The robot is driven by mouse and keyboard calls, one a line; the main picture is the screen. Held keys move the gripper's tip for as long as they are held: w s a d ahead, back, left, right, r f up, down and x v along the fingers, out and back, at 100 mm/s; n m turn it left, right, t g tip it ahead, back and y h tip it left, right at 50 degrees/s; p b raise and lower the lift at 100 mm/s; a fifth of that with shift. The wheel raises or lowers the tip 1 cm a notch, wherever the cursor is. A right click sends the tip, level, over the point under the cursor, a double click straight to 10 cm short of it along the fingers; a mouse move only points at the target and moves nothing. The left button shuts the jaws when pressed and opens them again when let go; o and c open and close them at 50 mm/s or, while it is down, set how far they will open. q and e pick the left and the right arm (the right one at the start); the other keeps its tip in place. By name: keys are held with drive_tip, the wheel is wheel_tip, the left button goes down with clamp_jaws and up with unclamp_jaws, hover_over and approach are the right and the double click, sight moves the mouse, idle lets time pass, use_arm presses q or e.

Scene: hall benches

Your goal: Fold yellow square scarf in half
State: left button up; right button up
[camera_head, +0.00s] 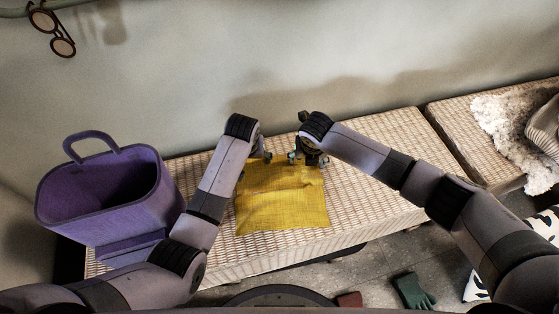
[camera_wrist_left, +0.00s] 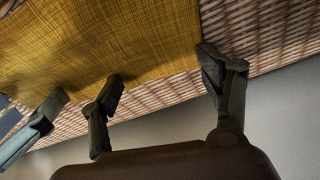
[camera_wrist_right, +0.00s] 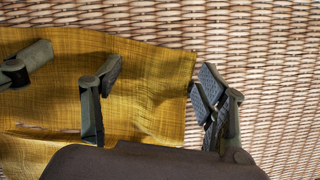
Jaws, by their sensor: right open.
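The yellow scarf (camera_head: 282,211) lies on the woven bench. A crease or loose edge runs across it, and its far part (camera_head: 275,175) looks rumpled; I cannot tell how the layers lie. My left gripper (camera_head: 262,157) is at the scarf's far left. Its fingers (camera_wrist_left: 165,88) stand apart, with scarf and bench showing beyond them. My right gripper (camera_head: 308,160) is at the far right corner. Its fingers (camera_wrist_right: 158,93) are apart, above or around the scarf's corner.
A purple basket (camera_head: 100,195) stands left on the bench (camera_head: 385,200). A second bench with a fluffy white throw (camera_head: 500,122) is at right. A green glove (camera_head: 412,291) and a red-brown item (camera_head: 349,300) lie on the floor. Glasses (camera_head: 52,33) hang on the wall behind.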

use_arm(q)
drive_tip(key=shift+o, duration=0.3)
drive_tip(key=shift+s+d+f, duration=0.1)
drive_tip(key=shift+s, duration=0.05)
use_arm(e)
drive_tip(key=shift+o, duration=0.3)
drive_tip(key=shift+f, duration=0.25)
